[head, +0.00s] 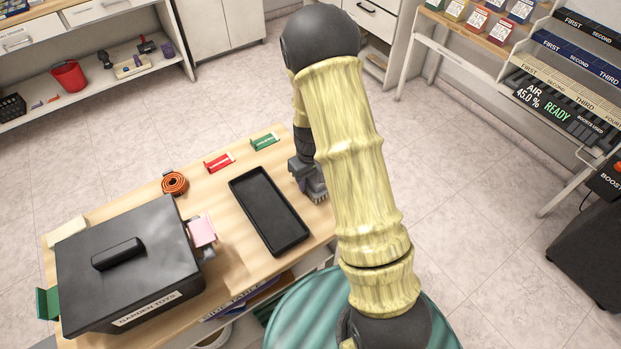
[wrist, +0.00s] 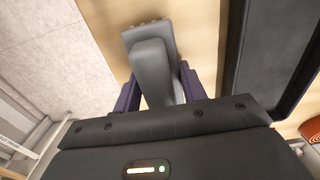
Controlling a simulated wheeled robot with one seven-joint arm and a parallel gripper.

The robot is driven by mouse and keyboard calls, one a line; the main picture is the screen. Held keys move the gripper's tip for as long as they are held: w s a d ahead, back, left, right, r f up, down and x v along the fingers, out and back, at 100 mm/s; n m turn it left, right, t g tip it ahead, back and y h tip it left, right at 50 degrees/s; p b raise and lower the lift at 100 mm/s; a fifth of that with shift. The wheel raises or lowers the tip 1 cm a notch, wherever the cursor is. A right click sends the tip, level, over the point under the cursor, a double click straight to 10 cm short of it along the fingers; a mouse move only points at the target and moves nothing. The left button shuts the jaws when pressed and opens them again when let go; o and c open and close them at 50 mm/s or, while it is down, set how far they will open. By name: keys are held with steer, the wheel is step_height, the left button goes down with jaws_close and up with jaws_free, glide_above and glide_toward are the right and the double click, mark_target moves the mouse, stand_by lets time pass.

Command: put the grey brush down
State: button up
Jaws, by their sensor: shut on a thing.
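The grey brush (head: 318,192) is at the right edge of the wooden table, just right of the black tray. It also shows in the wrist view (wrist: 152,62), with its handle between two dark purple fingers. My gripper (wrist: 158,82) is shut on the brush handle. In the head view my gripper (head: 306,172) is partly hidden behind my arm. The brush is over or on the bare tabletop; I cannot tell whether it touches the wood.
The black tray (head: 268,212) is empty and close beside the brush. A black lidded box marked "Garden Toys" (head: 130,270) stands at the left. An orange coil (head: 174,183), a red packet (head: 219,162) and a green packet (head: 265,141) lie along the table's far side.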

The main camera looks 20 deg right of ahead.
steer(key=shift+f, duration=0.15)
steer(key=o, duration=0.9)
steer(key=shift+o, duration=0.2)
step_height(320, 180, up, 12)
steer(key=shift+r, duration=0.2)
